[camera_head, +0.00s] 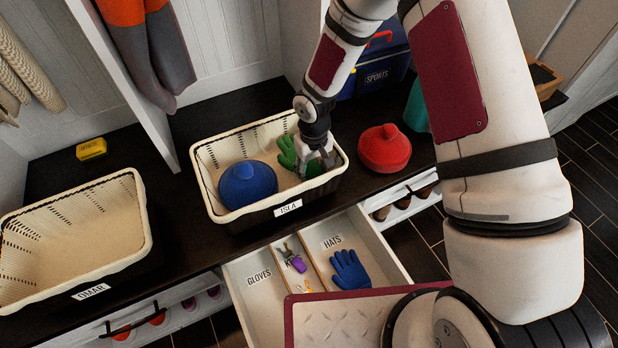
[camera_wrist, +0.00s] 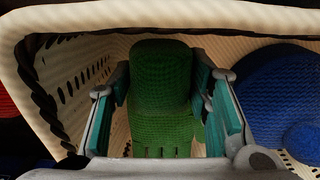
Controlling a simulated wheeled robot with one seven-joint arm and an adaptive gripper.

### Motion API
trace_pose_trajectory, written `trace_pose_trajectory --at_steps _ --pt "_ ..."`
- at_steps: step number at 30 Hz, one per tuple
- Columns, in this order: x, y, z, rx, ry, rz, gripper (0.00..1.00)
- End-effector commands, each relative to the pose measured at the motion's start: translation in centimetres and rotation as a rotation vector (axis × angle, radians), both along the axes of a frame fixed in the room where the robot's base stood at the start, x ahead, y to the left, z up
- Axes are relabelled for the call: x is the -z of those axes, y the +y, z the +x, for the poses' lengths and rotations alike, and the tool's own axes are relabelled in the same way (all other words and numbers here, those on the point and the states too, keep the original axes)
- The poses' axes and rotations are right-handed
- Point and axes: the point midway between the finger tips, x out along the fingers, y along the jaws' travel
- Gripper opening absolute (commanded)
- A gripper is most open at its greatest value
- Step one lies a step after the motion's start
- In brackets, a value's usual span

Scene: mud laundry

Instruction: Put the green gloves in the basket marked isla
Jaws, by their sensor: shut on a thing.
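The green gloves (camera_head: 288,152) are inside the cream basket marked ISLA (camera_head: 213,205), at its right end. My gripper (camera_head: 318,166) reaches down into that basket and is shut on the green gloves. In the wrist view the green gloves (camera_wrist: 160,85) lie between the two teal-padded fingers of my gripper (camera_wrist: 163,105), with the basket's wall (camera_wrist: 75,80) around them. I cannot tell whether the gloves touch the basket's floor. The ISLA label (camera_head: 288,208) is on the basket's front.
A blue hat (camera_head: 247,185) lies in the same basket, left of the gloves. A red hat (camera_head: 384,149) stands right of it. The OMAR basket (camera_head: 75,235) is at left. Below, an open drawer (camera_head: 250,305) holds a blue glove (camera_head: 349,270) and keys.

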Motion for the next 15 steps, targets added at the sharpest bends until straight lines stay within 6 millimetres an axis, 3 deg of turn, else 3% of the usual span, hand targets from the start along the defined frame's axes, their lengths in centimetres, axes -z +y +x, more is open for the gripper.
trace_pose_trajectory --at_steps 10,15 --pt "3.8 0.0 -0.1 0.0 0.003 -0.001 0.16" --pt "3.9 0.0 0.0 0.001 0.0 0.0 0.16"
